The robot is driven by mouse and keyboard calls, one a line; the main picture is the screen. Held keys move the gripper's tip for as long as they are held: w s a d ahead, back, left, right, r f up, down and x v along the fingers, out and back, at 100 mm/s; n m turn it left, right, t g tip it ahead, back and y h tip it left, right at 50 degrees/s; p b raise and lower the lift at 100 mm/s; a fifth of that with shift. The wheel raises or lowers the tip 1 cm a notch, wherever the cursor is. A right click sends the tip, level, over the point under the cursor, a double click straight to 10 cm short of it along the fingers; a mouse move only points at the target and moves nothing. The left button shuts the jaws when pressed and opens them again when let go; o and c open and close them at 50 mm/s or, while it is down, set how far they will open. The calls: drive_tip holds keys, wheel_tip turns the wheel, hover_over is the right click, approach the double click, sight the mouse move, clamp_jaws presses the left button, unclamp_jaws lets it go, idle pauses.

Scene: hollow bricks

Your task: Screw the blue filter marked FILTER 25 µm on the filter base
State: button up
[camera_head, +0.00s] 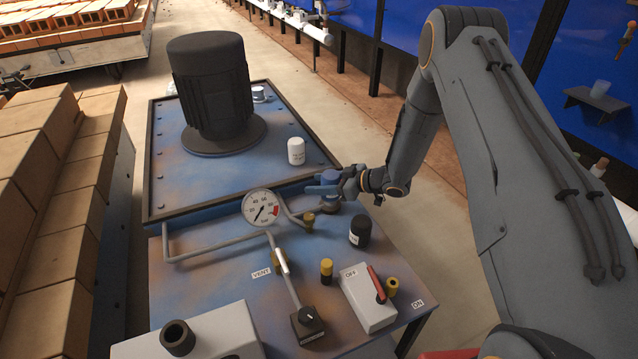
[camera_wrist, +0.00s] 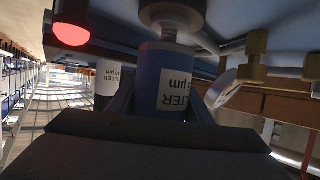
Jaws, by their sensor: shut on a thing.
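The blue filter (camera_wrist: 155,82) is upright between the fingers of my gripper (camera_head: 334,183); its label is partly covered, with "FILTER" and "µm" readable, upside down in the wrist view. The blue filter also shows in the head view (camera_head: 330,177). My gripper is shut on it. The round metal filter base (camera_wrist: 172,14) is at the filter's threaded end, with a narrow neck between them; in the head view the base (camera_head: 330,207) is directly below the filter. They look in line, but I cannot tell how far the thread is engaged.
A white filter (camera_head: 296,151) stands behind on the blue tank top. A black labelled filter (camera_head: 360,231) stands in front of the base. A pressure gauge (camera_head: 262,208) and pipe are close on the left. A switch box (camera_head: 368,297) with a red handle is nearer the front.

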drive_tip(key=shift+f+b, duration=0.5)
drive_tip(key=shift+f, duration=0.4)
drive_tip(key=o, duration=1.3)
drive_tip(key=shift+b+v, duration=0.7)
drive_tip(key=shift+v, duration=3.2)
